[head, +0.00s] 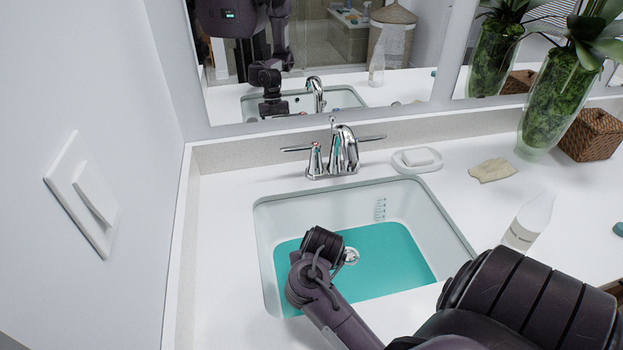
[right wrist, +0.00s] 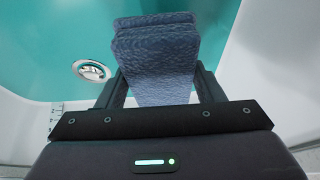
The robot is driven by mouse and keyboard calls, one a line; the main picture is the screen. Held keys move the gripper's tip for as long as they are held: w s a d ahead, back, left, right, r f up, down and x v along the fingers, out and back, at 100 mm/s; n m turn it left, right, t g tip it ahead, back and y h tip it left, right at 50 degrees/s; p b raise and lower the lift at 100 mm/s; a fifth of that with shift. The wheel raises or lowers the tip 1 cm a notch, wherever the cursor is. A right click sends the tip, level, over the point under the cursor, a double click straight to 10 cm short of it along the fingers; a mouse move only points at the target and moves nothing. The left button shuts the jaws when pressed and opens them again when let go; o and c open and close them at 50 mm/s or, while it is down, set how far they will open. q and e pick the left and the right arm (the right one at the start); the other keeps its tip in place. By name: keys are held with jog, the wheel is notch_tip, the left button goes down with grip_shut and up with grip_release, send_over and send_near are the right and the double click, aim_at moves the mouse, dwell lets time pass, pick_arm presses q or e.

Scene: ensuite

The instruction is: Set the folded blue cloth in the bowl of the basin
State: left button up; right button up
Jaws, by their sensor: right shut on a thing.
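The folded blue cloth (right wrist: 158,55) shows in the right wrist view, between the two fingers of my right gripper (right wrist: 160,88), which is shut on it. Its folded layers stick out past the fingertips. Behind it lie the teal floor of the basin (right wrist: 50,45) and the round metal drain (right wrist: 91,71). In the head view my right arm reaches over the basin (head: 425,225) from the lower right, with its wrist inside the rim outline. The cloth and fingers are hidden there. I cannot tell whether the cloth touches the basin floor. My left gripper is not in view.
A chrome faucet (head: 343,152) stands behind the basin. A glass vase (head: 550,105) and wicker box (head: 592,135) stand farther right. A wall closes the left side.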

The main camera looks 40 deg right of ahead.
jog(key=shift+s+f, duration=0.1)
jog(key=shift+f+b, duration=0.45)
jog(key=o, duration=1)
jog(key=shift+c, duration=0.2)
jog(key=shift+r, duration=0.3)
jog(key=p+v, duration=0.9)
jog(key=v, duration=0.3)
jog(key=shift+r, duration=0.35)
